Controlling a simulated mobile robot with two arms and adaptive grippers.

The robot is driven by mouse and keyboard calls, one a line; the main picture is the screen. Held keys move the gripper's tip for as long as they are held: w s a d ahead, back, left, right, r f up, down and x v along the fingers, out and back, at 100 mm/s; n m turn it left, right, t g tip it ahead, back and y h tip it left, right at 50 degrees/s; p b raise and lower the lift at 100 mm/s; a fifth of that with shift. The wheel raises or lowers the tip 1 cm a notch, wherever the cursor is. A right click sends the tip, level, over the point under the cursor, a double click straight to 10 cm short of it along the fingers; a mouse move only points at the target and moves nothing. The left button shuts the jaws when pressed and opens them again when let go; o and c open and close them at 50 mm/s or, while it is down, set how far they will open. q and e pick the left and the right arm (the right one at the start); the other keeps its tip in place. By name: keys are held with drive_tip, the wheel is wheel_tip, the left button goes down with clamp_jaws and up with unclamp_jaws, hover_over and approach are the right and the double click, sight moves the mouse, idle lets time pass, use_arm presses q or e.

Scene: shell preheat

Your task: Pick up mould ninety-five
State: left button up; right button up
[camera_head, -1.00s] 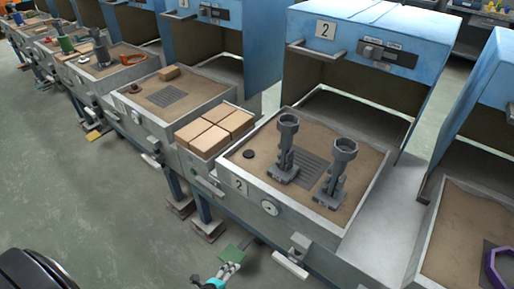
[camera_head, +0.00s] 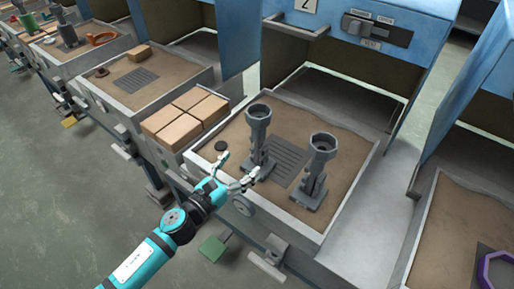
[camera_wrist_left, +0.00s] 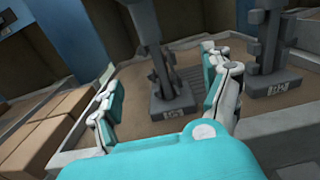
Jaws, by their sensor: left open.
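Two grey moulds with ring-shaped tops stand upright in a sand-coloured tray (camera_head: 350,190). The left mould (camera_head: 259,130) is the closer one to my left gripper (camera_head: 240,167); the right mould (camera_head: 318,165) stands apart from it. Both also show in the wrist view, the left mould (camera_wrist_left: 157,62) and the right mould (camera_wrist_left: 265,55), each with a small plate on its base. I cannot read the plate numbers surely. My left gripper is open and empty at the tray's front left, its fingers pointing toward the left mould. My right gripper is out of view.
Tan blocks (camera_head: 188,116) fill a bin left of the tray. A blue hood (camera_head: 385,45) stands behind. A purple ring (camera_head: 494,268) lies in the tray at right.

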sight(254, 149)
use_arm(q)
drive_tip(key=x, duration=0.3)
drive_tip(key=shift+w+d, duration=0.1)
drive_tip(key=shift+w, duration=0.1)
drive_tip(key=shift+w+d, duration=0.35)
drive_tip(key=shift+w, duration=0.1)
drive_tip(key=x, duration=0.5)
drive_tip(key=shift+w+a+f+p, duration=0.1)
drive_tip(key=shift+w+f+p, duration=0.1)
drive_tip(key=shift+p, duration=0.15)
drive_tip(key=c, duration=1.5)
drive_tip(key=shift+c, duration=0.8)
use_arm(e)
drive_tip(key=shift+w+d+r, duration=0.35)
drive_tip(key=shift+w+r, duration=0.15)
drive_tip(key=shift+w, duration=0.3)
use_arm(q)
drive_tip(key=shift+r, duration=0.15)
